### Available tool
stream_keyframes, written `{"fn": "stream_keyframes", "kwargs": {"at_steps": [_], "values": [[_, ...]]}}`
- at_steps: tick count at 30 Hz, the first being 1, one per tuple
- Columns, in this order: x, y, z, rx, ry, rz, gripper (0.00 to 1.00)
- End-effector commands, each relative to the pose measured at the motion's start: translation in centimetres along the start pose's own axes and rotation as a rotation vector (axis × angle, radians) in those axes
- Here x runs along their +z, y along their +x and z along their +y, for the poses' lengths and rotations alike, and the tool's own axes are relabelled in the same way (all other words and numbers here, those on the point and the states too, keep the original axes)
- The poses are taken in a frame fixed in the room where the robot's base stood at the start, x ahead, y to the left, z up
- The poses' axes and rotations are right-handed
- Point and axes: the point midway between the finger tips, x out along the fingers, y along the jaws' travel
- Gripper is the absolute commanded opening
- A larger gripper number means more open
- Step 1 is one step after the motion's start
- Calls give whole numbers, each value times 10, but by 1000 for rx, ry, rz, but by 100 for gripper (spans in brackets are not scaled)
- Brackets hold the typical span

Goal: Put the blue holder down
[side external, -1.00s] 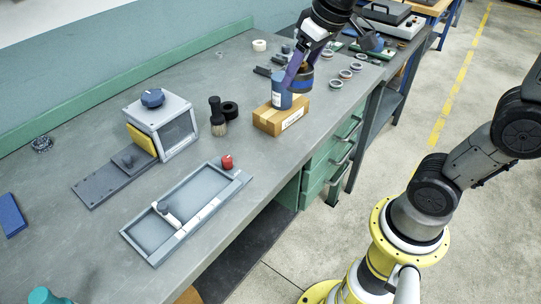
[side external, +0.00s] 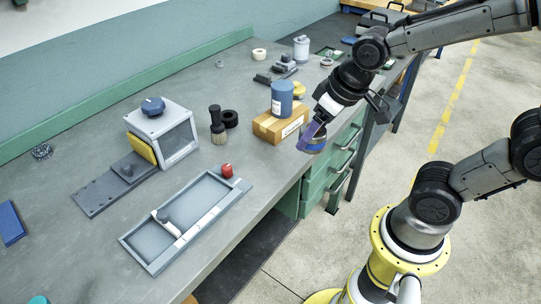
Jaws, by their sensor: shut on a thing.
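My gripper (side external: 311,135), with purple fingers, is shut on a round holder with a blue band (side external: 314,146). It holds it just right of the cardboard box (side external: 268,128), at the bench's front edge as seen here. The fingers and wrist hide part of the holder. I cannot tell its exact height or whether it touches anything.
A blue cylinder (side external: 282,98) stands on the cardboard box. A grey tray (side external: 205,190) with a red knob (side external: 227,170), a brush (side external: 217,127) and a grey machine (side external: 165,130) are to the left.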

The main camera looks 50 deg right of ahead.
Motion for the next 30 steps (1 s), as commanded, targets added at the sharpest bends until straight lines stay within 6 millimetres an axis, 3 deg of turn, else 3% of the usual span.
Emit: {"fn": "stream_keyframes", "kwargs": {"at_steps": [9,16,25,30], "values": [[-49,54,-3,0,0,0,0],[-61,97,-4,0,-1,2,0],[-69,120,-4,0,0,5,0],[-61,140,-4,1,-1,3,0]]}}
